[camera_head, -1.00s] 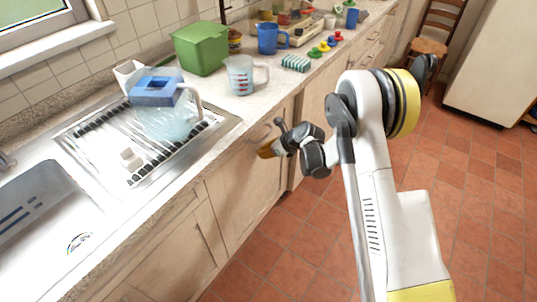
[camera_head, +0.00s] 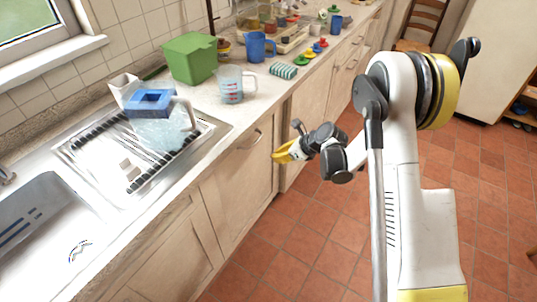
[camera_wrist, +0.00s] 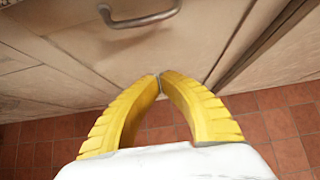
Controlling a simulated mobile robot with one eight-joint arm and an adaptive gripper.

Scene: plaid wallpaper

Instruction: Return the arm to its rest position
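My gripper (camera_head: 284,153) has yellow fingers and hangs in front of the wooden cabinets, below the counter edge. In the wrist view my gripper (camera_wrist: 159,76) has its fingertips together with nothing between them. A cabinet front with a curved metal handle (camera_wrist: 145,16) lies beyond the fingertips, and the handle is apart from them. My arm is bent, with its elbow high at the right of the head view.
The counter holds a blue-lidded pitcher (camera_head: 160,116) on the drainboard, a green bin (camera_head: 190,59), a measuring cup (camera_head: 233,84), a blue mug (camera_head: 258,46) and a striped sponge (camera_head: 283,70). A chair (camera_head: 420,25) stands at the back. The tiled floor (camera_head: 330,240) is clear.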

